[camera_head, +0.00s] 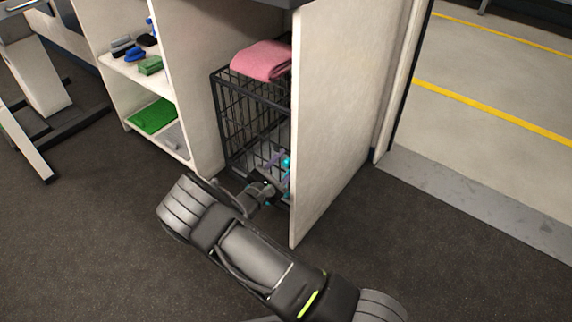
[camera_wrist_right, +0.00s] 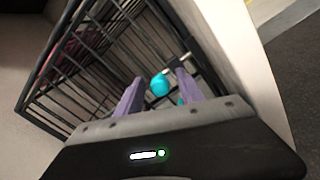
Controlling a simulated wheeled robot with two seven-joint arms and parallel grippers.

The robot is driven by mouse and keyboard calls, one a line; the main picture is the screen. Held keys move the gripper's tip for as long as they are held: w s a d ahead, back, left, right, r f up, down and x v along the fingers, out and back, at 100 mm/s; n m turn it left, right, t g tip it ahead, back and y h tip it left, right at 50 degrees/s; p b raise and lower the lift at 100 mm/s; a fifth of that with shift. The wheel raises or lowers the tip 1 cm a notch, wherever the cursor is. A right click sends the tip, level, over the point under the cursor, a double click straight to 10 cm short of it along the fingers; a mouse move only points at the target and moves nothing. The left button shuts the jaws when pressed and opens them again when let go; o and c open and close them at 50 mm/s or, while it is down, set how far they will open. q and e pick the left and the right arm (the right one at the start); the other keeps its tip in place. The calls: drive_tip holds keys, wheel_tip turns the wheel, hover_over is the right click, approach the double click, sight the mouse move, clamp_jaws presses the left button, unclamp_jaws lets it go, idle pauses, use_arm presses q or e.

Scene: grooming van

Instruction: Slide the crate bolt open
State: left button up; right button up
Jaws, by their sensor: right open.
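The black wire crate (camera_head: 240,125) stands in an open bay under a counter, and its bars also show in the right wrist view (camera_wrist_right: 75,80). A turquoise knob (camera_wrist_right: 160,84), likely the bolt's handle, sits at the crate front between my right gripper's two purple fingers; it also shows as a small turquoise spot in the head view (camera_head: 286,161). My right gripper (camera_wrist_right: 155,92) is open around the knob, with gaps visible on both sides. Whether a finger touches it I cannot tell. A second turquoise bit shows lower, partly hidden by the right finger. My left gripper is not in view.
A pink towel (camera_head: 263,61) lies on the crate. A pale panel (camera_head: 335,110) stands close on the crate's right. Shelves with brushes and a green mat (camera_head: 153,117) are on the left. Dark floor (camera_head: 80,240) is clear in front.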

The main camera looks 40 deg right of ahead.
drive_tip(key=shift+c, duration=0.6)
clamp_jaws()
idle(0.8)
